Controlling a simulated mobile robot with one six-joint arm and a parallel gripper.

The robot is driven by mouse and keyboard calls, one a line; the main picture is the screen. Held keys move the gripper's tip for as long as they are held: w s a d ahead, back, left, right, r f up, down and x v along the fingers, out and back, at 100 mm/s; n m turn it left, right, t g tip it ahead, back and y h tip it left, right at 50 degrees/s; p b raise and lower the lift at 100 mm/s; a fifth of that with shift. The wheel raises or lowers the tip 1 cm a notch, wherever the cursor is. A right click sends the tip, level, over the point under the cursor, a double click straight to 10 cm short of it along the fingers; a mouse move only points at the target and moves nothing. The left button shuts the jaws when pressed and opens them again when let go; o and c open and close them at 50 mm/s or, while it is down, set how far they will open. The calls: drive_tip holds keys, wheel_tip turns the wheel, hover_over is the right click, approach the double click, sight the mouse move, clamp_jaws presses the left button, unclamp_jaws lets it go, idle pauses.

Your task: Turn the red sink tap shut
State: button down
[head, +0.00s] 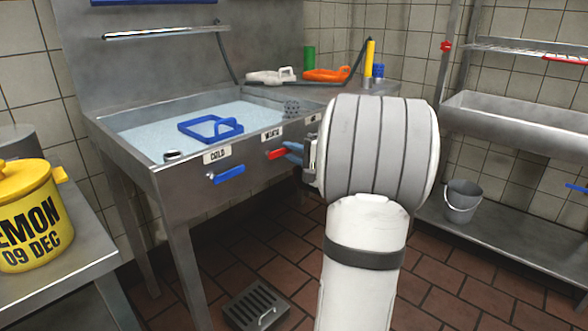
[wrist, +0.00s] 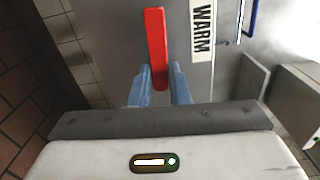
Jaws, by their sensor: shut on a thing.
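The red tap lever (head: 276,154) sits on the front face of the steel sink (head: 180,190), below the WARM label (head: 272,134). It lies roughly along the sink front in the head view. My gripper (head: 294,151) reaches it from the right, its blue fingers shut on the lever's near end. In the wrist view the red lever (wrist: 156,40) stands out between the two fingertips (wrist: 160,76), beside the WARM label (wrist: 202,28). My white arm hides the right end of the sink front in the head view.
A blue lever (head: 228,174) is left of the red one, under the COLD label (head: 217,154). The sink holds water and a blue frame-like item (head: 200,126). A yellow pot (head: 28,215) stands front left. A floor drain (head: 256,305) and a bucket (head: 461,200) are lower down.

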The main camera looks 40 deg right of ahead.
drive_tip(key=shift+w+a+r+n+b, duration=0.1)
drive_tip(key=shift+r+n+b, duration=0.2)
drive_tip(key=shift+n+b, duration=0.25)
drive_tip(key=shift+r, duration=0.1)
drive_tip(key=c, duration=1.4)
unclamp_jaws()
drive_tip(key=shift+o, duration=0.2)
drive_tip(key=s+d+p, duration=0.1)
drive_tip(key=s+p, duration=0.1)
drive_tip(key=s, duration=0.5)
drive_tip(key=shift+s+d, duration=0.3)
